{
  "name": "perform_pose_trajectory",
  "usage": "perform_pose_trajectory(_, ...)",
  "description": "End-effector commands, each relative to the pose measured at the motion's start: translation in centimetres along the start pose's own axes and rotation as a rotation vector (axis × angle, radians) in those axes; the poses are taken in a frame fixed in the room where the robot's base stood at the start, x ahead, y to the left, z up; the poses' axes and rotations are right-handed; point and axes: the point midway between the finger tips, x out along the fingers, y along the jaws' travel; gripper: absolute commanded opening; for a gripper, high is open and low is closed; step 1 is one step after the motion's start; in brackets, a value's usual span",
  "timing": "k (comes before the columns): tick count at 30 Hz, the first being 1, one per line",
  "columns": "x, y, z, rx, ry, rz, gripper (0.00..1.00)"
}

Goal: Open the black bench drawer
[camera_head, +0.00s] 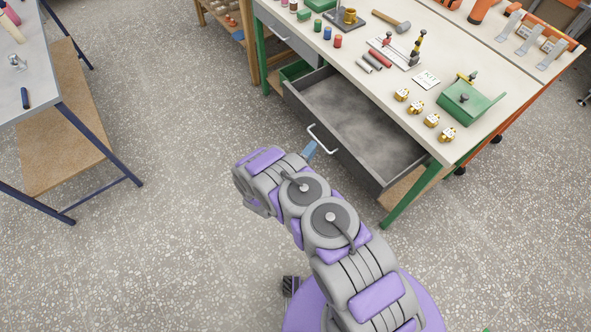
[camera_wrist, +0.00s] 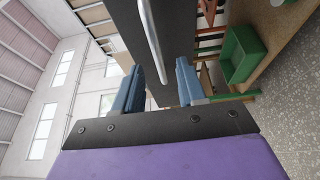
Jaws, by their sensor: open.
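The black bench drawer (camera_head: 350,166) stands pulled out from under the workbench, and its grey inside shows empty in the head view. Its dark front panel (camera_wrist: 182,25) fills the upper middle of the wrist view. The pale bar handle (camera_head: 322,139) is on that front; it also shows in the wrist view (camera_wrist: 152,38). My gripper (camera_wrist: 160,66) is open, with its blue fingers on either side of the handle's lower end in the picture. I cannot tell whether they touch it. In the head view my gripper (camera_head: 309,150) is mostly hidden by my arm.
The workbench top (camera_head: 465,115) holds several tools, dice-like yellow blocks and a green box (camera_head: 470,102). A second grey drawer (camera_head: 290,38) is closed. A green bin (camera_wrist: 242,53) sits beneath the bench. Another table (camera_head: 28,65) stands left, with clear speckled floor between.

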Motion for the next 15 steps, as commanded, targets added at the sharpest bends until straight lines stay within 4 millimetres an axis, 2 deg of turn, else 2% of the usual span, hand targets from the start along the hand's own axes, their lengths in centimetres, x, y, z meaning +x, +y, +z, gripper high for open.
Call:
perform_pose_trajectory(1, -1.3, 0.2, -0.1, -0.002, 0.005, -0.001, 0.40)
perform_pose_trajectory(9, -7.3, 0.0, -0.2, -0.003, 0.005, -0.002, 0.40)
perform_pose_trajectory(15, -10.5, -0.1, 0.0, -0.002, 0.003, -0.003, 0.40)
